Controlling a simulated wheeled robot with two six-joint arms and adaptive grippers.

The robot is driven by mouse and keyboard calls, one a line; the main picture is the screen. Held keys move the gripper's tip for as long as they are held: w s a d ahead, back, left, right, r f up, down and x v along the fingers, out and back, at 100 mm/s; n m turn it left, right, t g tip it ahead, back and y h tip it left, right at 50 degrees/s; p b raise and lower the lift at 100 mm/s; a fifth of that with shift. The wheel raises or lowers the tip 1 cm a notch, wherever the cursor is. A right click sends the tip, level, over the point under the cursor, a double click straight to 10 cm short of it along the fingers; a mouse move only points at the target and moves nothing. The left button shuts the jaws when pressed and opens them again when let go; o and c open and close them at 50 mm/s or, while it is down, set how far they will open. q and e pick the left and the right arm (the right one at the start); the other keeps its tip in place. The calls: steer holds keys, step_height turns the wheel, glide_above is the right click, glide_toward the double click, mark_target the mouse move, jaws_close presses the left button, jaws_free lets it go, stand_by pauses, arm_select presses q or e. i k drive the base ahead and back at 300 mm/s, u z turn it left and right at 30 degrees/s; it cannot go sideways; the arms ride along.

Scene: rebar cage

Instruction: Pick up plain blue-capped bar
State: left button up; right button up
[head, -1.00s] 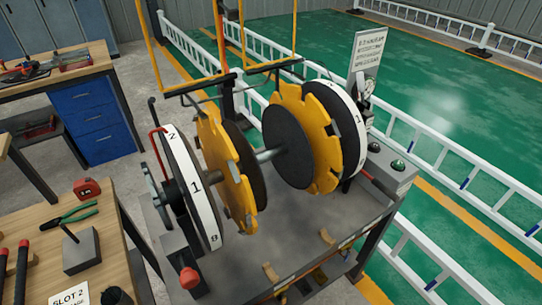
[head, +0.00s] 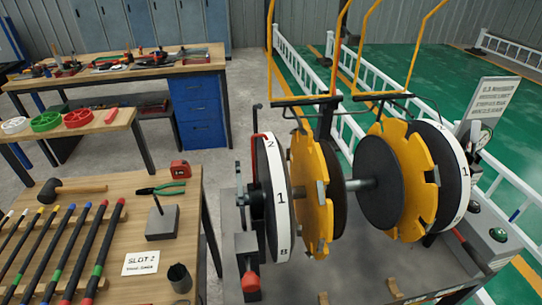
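Several dark bars lie side by side on the wooden table at the lower left, slanting toward the bottom left. One bar seems to have a blue cap (head: 56,208), between a yellow-capped bar (head: 40,210) and red-capped bars (head: 104,203). Its lower end is not clear, and I cannot tell whether it has a band. Some red-capped bars carry green bands. Neither of my grippers is in view.
The wooden table (head: 130,185) also holds a mallet (head: 70,188), green pliers (head: 160,188), a red tape measure (head: 180,170), a grey block (head: 162,223), a slot card (head: 141,263) and a dark cup (head: 179,278). A machine with yellow notched discs (head: 310,190) stands to the right.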

mark_target(25, 300)
steer(key=u, duration=3.65)
steer(key=i, duration=3.1)
steer(key=z, duration=3.1)
